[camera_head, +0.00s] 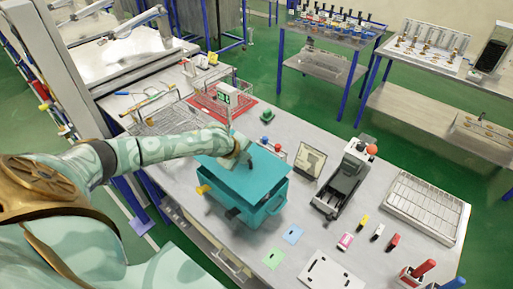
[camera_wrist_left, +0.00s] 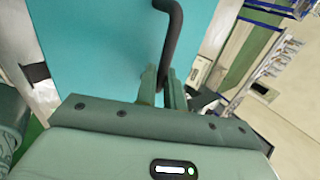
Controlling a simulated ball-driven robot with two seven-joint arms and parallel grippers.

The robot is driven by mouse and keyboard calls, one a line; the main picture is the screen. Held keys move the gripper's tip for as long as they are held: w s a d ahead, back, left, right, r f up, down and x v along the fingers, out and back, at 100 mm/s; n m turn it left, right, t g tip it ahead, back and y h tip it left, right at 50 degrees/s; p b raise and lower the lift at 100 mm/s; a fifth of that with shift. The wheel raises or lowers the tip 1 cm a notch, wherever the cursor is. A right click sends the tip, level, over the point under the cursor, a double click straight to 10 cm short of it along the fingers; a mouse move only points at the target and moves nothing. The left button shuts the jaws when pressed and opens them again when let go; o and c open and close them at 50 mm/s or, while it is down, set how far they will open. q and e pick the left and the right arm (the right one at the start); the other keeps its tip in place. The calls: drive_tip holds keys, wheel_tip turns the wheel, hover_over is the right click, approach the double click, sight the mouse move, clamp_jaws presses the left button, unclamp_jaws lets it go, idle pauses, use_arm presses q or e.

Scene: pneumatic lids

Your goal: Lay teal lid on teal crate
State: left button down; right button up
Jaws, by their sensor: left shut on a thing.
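The teal lid (camera_head: 262,178) is over the top of the teal crate (camera_head: 266,211) in the head view. It looks a little turned and tilted against the crate; I cannot tell whether it touches the rim. My left gripper (camera_head: 247,162) is shut on the lid's dark handle. In the left wrist view, the fingers (camera_wrist_left: 164,84) close around the curved black handle (camera_wrist_left: 172,38), and the teal lid face (camera_wrist_left: 100,50) fills the upper left. The crate's inside is hidden by the lid. My right gripper is not in view.
A grey device (camera_head: 342,180) and a tablet-like panel (camera_head: 310,162) stand right of the crate. A red tray with a wire basket (camera_head: 210,100) is behind it. Coloured cards (camera_head: 292,234) lie in front, and a white rack (camera_head: 423,208) sits far right.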

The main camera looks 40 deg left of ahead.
sight(244, 166)
use_arm(q)
drive_tip(key=shift+w, duration=0.35)
drive_tip(key=shift+s+r, duration=0.25)
drive_tip(key=shift+s, duration=0.15)
drive_tip(key=shift+a+p, duration=0.1)
drive_tip(key=shift+p, duration=0.2)
wheel_tip(244, 166, down, 5)
drive_tip(key=b, duration=0.3)
drive_tip(key=shift+a, duration=0.1)
drive_tip(key=shift+w+f+b, duration=0.1)
drive_tip(key=shift+f+b, duration=0.35)
drive_tip(key=shift+f, duration=0.25)
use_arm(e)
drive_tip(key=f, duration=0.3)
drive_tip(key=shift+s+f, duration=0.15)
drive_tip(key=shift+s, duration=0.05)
use_arm(q)
drive_tip(key=shift+p, duration=0.35)
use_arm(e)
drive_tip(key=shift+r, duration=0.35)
use_arm(q)
drive_tip(key=shift+f, duration=0.35)
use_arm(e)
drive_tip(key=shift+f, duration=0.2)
